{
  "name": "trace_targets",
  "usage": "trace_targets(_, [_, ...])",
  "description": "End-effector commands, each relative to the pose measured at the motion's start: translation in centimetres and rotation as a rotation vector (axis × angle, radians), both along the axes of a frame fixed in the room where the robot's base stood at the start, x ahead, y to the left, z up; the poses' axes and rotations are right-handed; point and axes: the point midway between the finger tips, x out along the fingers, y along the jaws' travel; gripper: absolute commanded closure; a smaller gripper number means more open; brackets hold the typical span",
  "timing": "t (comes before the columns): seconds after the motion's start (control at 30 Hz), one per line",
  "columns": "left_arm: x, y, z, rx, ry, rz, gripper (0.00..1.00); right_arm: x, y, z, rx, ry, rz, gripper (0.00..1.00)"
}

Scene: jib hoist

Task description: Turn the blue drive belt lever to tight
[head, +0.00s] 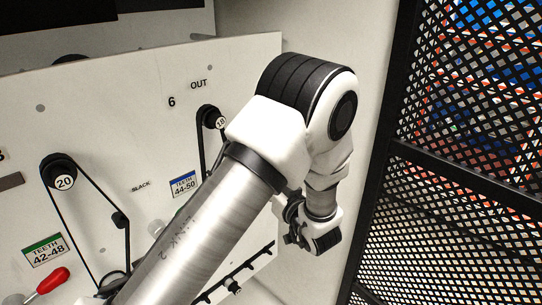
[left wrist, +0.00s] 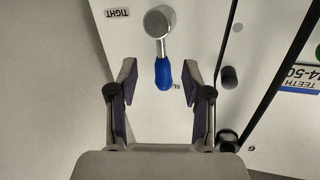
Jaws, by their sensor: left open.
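The blue drive belt lever shows in the left wrist view, with a blue handle (left wrist: 163,74) on a silver arm and round hub (left wrist: 159,21). The handle points down the picture, beside a partly covered label starting "SL". The TIGHT label (left wrist: 116,13) is left of the hub. My left gripper (left wrist: 158,68) is open, with one finger on each side of the handle and gaps on both sides. In the head view my left gripper (head: 315,235) is at the arm's end, and the blue handle is not visible. My right gripper is not in view.
The white panel carries belts on pulleys marked 20 (head: 64,182) and 18 (head: 219,121). A red lever handle (head: 53,280) is at lower left. A black mesh screen (head: 465,165) stands to the right. In the wrist view a black belt and round knob (left wrist: 229,77) are right of the gripper.

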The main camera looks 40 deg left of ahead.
Motion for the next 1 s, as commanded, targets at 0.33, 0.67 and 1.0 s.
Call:
trace_targets(0.33, [0.1, 2.3, 5.9, 0.028, -0.146, 0.131, 0.50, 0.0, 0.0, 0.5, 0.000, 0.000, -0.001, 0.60])
trace_targets(0.67, [1.6, 7.4, 5.7, 0.031, -0.146, 0.126, 0.50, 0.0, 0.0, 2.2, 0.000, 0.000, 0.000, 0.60])
trace_targets(1.0, [1.7, 7.6, 5.6, 0.032, -0.145, 0.124, 0.79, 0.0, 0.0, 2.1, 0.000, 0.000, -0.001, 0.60])
